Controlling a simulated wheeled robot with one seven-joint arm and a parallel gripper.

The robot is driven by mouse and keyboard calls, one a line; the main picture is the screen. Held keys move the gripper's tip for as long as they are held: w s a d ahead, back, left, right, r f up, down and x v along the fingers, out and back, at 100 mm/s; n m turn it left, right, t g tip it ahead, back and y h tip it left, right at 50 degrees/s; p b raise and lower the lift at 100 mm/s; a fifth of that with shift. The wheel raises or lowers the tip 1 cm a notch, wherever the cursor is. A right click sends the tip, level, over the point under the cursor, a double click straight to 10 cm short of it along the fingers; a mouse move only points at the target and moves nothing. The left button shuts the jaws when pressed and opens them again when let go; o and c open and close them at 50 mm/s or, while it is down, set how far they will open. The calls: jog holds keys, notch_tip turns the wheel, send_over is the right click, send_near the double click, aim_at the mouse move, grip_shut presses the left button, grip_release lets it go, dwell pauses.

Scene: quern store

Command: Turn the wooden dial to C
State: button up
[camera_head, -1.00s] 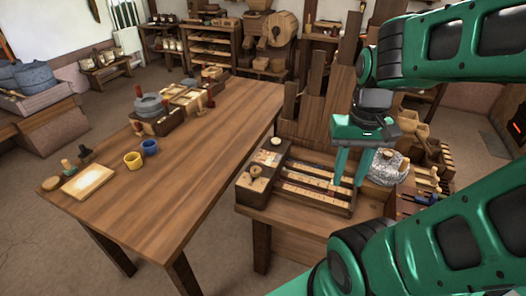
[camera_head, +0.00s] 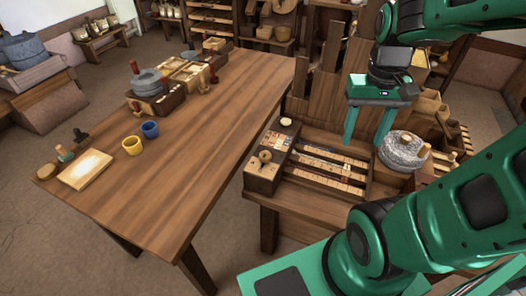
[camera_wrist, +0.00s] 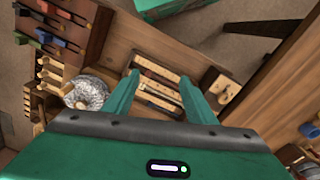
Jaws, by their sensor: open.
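The wooden dial (camera_head: 265,157) is a small round knob on top of a dark wooden box (camera_head: 262,180), at the front left of the side bench. The wrist view shows the dial (camera_wrist: 223,89) right of the fingers, on a pale panel. Its markings are too small to read, so I cannot tell which letter it points to. My gripper (camera_head: 364,143) is open and empty, fingers pointing down. It is above the back right part of the bench, right of the dial and apart from it. The fingers also show in the wrist view (camera_wrist: 162,79).
Slotted rails with small tiles (camera_head: 325,167) lie right of the dial box. A grey quern stone (camera_head: 402,152) stands at the bench's right. A pale round piece (camera_head: 286,122) sits behind the dial. The long table (camera_head: 180,170) at left has a clear middle.

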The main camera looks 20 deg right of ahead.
jog(key=w+a+f+n, duration=0.2)
jog(key=w+a, duration=0.2)
jog(key=w, duration=0.3)
jog(key=w+a+f+n, duration=0.1)
jog(key=w+a+f, duration=0.15)
jog(key=w, duration=0.35)
jog(key=n, duration=0.2)
send_near(265, 154)
jog(key=f, duration=0.8)
jog(key=shift+s+d+f, duration=0.15)
jog(key=shift+d+f, duration=0.05)
jog(key=shift+f, duration=0.2)
jog(key=c, duration=1)
jog(key=shift+a, duration=0.2)
jog(key=shift+c, duration=0.2)
jog(key=shift+d, duration=0.1)
